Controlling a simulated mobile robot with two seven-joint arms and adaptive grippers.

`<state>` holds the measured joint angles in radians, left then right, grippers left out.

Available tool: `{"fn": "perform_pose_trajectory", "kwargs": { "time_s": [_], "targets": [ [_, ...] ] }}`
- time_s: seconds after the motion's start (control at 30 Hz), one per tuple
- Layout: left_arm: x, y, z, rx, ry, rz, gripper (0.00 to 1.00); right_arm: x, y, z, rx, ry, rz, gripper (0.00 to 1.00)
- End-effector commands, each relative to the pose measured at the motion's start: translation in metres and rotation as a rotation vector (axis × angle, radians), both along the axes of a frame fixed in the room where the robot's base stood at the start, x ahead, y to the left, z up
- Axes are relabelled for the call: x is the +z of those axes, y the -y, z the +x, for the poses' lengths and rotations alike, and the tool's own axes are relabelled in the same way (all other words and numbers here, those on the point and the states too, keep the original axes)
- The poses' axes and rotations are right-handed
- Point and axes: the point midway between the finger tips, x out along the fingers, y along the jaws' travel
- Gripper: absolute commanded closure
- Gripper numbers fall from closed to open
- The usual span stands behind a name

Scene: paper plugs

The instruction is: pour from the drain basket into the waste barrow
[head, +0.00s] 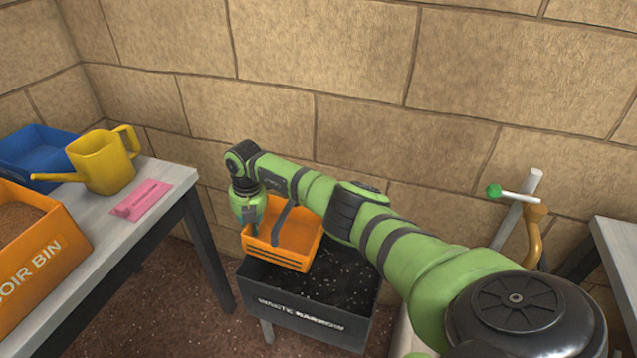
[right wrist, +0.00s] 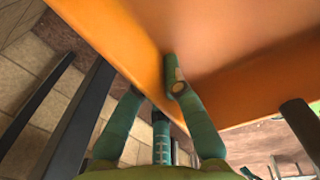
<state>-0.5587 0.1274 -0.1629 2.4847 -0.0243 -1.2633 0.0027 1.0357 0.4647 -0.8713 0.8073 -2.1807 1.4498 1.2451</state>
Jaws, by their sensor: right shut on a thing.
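The drain basket (head: 283,258) is orange with slotted walls and a dark grey handle. It is over the back left part of the waste barrow (head: 305,320), and looks close to level. I see bare orange inside it; its whole floor is not clear. My right gripper (head: 250,222) points down and is shut on the basket's left wall. In the right wrist view its fingers (right wrist: 154,92) lie either side of the orange wall (right wrist: 115,45). The barrow is a dark, lettered box with dark, pale-specked material inside. My left gripper is out of view.
A grey table (head: 115,235) on the left carries an orange soil bin (head: 40,265), a yellow watering can (head: 105,165), a blue tray (head: 45,150) and a pink card (head: 143,200). A stone wall stands behind. Another table (head: 615,245) is at right.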

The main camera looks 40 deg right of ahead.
Motion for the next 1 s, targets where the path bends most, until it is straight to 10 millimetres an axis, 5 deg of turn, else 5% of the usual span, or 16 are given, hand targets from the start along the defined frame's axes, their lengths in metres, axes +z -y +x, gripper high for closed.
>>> {"fn": "perform_pose_trajectory", "kwargs": {
  "time_s": [0.53,1.0],
  "targets": [
    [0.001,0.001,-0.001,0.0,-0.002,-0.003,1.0,-0.014,0.001,0.0,0.001,-0.085,-0.05,1.0],
    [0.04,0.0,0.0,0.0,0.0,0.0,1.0,0.027,0.001,0.0,-0.001,-0.084,-0.049,1.0]
  ]
}}
